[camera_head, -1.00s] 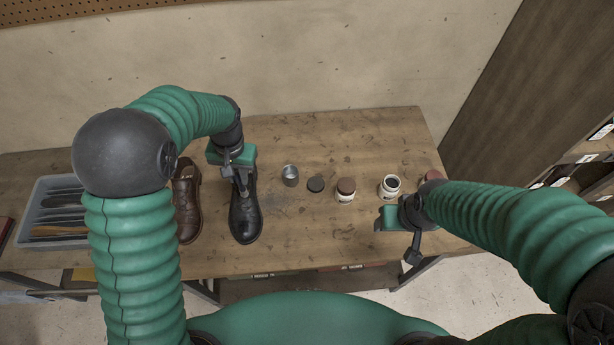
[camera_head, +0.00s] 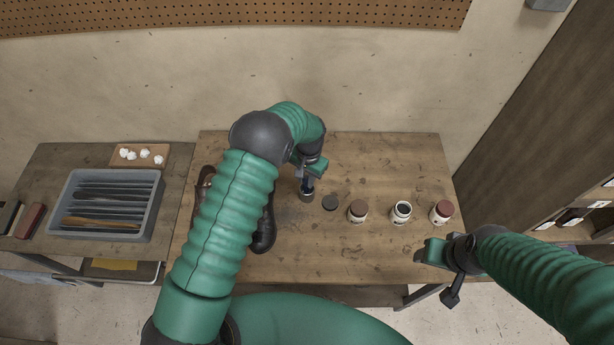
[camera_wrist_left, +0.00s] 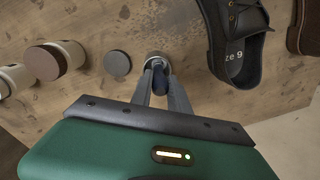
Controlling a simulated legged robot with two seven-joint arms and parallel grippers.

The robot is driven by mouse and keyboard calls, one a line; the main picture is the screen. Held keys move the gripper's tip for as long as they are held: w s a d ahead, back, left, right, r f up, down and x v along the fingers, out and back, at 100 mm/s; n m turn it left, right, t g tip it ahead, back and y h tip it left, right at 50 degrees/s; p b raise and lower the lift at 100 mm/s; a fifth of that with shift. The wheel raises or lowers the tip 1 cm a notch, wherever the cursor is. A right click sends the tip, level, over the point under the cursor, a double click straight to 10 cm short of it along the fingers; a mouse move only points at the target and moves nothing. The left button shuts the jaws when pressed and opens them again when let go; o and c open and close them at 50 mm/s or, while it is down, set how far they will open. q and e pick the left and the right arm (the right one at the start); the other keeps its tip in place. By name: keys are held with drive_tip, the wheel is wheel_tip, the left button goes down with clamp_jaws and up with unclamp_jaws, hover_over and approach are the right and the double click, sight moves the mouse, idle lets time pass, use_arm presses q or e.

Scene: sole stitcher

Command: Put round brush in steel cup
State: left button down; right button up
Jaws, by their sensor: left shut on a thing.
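The steel cup (camera_head: 307,196) stands on the bench, right of the shoes. In the left wrist view its rim (camera_wrist_left: 153,56) shows just beyond my fingertips. My left gripper (camera_head: 308,178) is above the cup, its fingers shut on the round brush, a dark blue piece (camera_wrist_left: 160,80) between the fingertips in the left wrist view. The brush's far end overlaps the cup's mouth; I cannot tell how deep it sits. Most of the brush is hidden by the fingers. My right gripper (camera_head: 432,252) is at the bench's front right, away from the cup; its jaws are unclear.
A dark flat disc (camera_head: 330,203) lies right of the cup. Beyond it stand a brown-lidded jar (camera_head: 357,212), an open white jar (camera_head: 401,211) and a red-lidded jar (camera_head: 442,212). A black shoe (camera_head: 265,232) is to the left. A grey tray (camera_head: 152,222) sits further left.

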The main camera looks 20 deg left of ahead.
use_arm(q)
drive_tip(key=shift+d, duration=0.25)
drive_tip(key=c, duration=1.3)
unclamp_jaws()
drive_tip(key=shift+o, duration=0.2)
drive_tip(key=shift+a+f, duration=0.1)
drive_tip(key=shift+a, duration=0.05)
drive_tip(key=shift+r, duration=0.25)
drive_tip(key=r+b, duration=0.1)
drive_tip(key=r, duration=0.1)
drive_tip(key=r+b, duration=0.1)
drive_tip(key=r, duration=0.1)
drive_tip(key=r+b, duration=0.1)
drive_tip(key=r, duration=0.2)
drive_tip(key=shift+d+r, duration=0.1)
drive_tip(key=shift+d, duration=0.2)
wheel_tip(320, 180, up, 5)
drive_tip(key=s, duration=0.1)
drive_tip(key=s+a+r+n+t, duration=0.1)
drive_tip(key=s, duration=0.9)
drive_tip(key=s+a+n+t, duration=0.1)
drive_tip(key=s+a+n, duration=0.1)
drive_tip(key=s, duration=0.9)
drive_tip(key=shift+a+r+t+h, duration=0.3)
drive_tip(key=shift+r, duration=0.05)
